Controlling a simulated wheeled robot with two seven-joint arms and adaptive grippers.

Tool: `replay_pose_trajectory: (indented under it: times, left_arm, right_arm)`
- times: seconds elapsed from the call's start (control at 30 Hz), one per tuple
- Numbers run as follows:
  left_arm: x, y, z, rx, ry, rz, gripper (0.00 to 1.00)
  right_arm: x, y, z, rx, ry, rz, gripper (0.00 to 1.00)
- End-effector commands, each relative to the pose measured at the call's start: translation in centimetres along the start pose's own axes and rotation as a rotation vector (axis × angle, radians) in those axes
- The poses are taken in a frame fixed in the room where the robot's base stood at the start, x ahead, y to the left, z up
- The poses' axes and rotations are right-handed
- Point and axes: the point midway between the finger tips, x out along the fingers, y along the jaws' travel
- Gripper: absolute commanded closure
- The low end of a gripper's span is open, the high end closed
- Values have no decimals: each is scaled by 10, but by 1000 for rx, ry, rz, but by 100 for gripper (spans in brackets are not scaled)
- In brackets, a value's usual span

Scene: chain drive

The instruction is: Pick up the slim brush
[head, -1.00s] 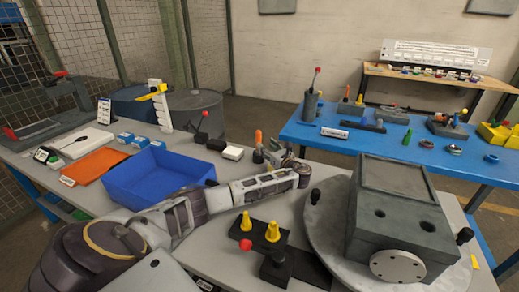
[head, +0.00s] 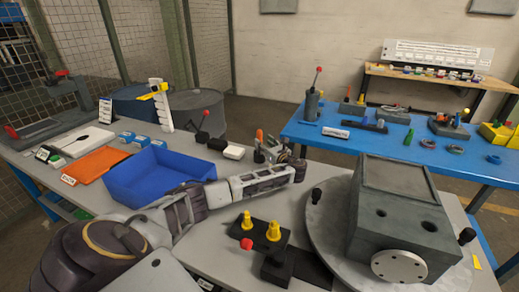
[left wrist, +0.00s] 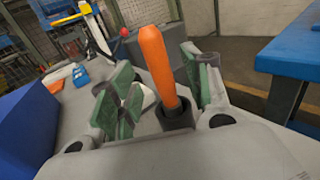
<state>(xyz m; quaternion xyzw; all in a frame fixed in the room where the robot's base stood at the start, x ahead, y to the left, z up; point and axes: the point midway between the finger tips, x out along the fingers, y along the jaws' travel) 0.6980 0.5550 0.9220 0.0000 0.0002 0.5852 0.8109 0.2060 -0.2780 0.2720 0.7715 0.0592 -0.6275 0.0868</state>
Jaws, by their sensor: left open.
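A slim orange handle (left wrist: 157,62), which looks like the slim brush, stands upright with a slight tilt in a small dark round holder (left wrist: 176,116). Its lower end and any bristles are hidden in the holder. In the head view the orange handle (head: 259,135) shows small beyond my left wrist. My left gripper (left wrist: 163,92) is open, with its green-padded fingers on either side of the handle. I cannot tell if a pad touches it. The left gripper (head: 270,150) is partly hidden by its own wrist in the head view. My right gripper is not in view.
A blue bin (head: 155,178) stands left of my forearm. A white block (head: 233,152) lies close left of the holder. A black fixture with yellow knobs (head: 262,245) and a large grey housing (head: 400,215) stand in front and right. A blue table (head: 390,140) is behind.

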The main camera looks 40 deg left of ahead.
Motion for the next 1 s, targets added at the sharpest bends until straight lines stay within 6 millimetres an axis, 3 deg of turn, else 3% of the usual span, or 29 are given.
replay_pose_trajectory:
  times: [0.4,0.93,1.0]
  left_arm:
    - [42,1,2,0,0,1,51]
    - [46,1,2,0,0,0,51]
    - [46,1,2,0,0,0,58]
  right_arm:
    - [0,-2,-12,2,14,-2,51]
    - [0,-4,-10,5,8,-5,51]
    - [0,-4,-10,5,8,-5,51]
